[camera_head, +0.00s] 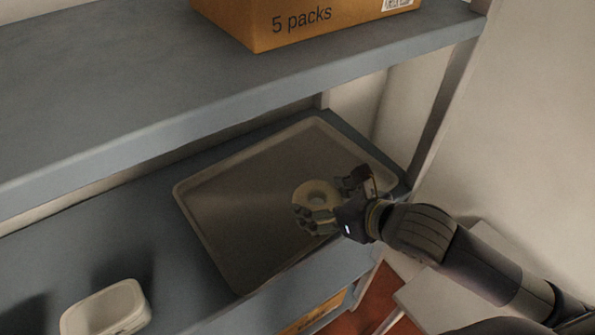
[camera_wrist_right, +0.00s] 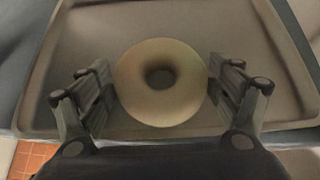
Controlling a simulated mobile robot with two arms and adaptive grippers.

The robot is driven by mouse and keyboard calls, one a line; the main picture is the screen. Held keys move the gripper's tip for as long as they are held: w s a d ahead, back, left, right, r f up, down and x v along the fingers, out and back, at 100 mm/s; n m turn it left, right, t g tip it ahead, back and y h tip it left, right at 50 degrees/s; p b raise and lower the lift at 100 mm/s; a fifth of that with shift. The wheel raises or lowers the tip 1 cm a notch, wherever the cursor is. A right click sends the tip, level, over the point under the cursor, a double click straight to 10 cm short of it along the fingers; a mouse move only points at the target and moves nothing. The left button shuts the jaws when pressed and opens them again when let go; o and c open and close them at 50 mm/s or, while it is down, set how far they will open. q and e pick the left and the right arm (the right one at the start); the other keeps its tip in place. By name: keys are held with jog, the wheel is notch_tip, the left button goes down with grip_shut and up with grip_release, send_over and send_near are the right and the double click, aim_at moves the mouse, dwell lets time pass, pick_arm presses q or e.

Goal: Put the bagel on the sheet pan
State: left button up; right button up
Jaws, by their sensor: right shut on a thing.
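The bagel (camera_head: 303,194) is a pale ring held over the right part of the sheet pan (camera_head: 235,205). The pan is a grey rectangular tray with a raised light rim, lying on the lower shelf. My right gripper (camera_head: 326,205) is shut on the bagel. In the right wrist view the bagel (camera_wrist_right: 160,108) sits between the two finger pads, which press its left and right sides. The pan (camera_wrist_right: 200,22) fills the background behind it there. I cannot tell whether the bagel touches the pan's floor. My left gripper is not in view.
A small white container (camera_head: 105,308) is on the lower shelf at front left. A shelf post (camera_head: 445,105) rises right of the pan. The rest of the pan is bare.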

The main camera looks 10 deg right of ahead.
aim_at(325, 186)
jog(key=b, duration=0.2)
jog(key=w+d+b, duration=0.1)
jog(key=b, duration=0.1)
jog(key=shift+w+d+f, duration=0.1)
jog(key=shift+w+f, duration=0.2)
jog(key=w+b, duration=0.1)
jog(key=b, duration=0.4)
jog(key=shift+w, duration=0.35)
jog(key=shift+w+d+r, duration=0.15)
jog(key=shift+w+r, duration=0.05)
jog(key=shift+w, duration=0.05)
jog(key=w+p, duration=0.1)
jog(key=w, duration=0.2)
jog(key=w+d, duration=0.1)
jog(key=w, duration=0.1)
jog(key=w+d+p, duration=0.1)
jog(key=w, duration=0.2)
jog(key=shift+w+f+p, duration=0.35)
jog(key=shift+w, duration=0.35)
jog(key=shift+w+f, duration=0.15)
jog(key=shift+w, duration=0.05)
notch_tip(325, 186, down, 3)
jog(key=shift+d+f+b, duration=0.1)
jog(key=shift+b, duration=0.5)
jog(key=shift+f, duration=0.2)
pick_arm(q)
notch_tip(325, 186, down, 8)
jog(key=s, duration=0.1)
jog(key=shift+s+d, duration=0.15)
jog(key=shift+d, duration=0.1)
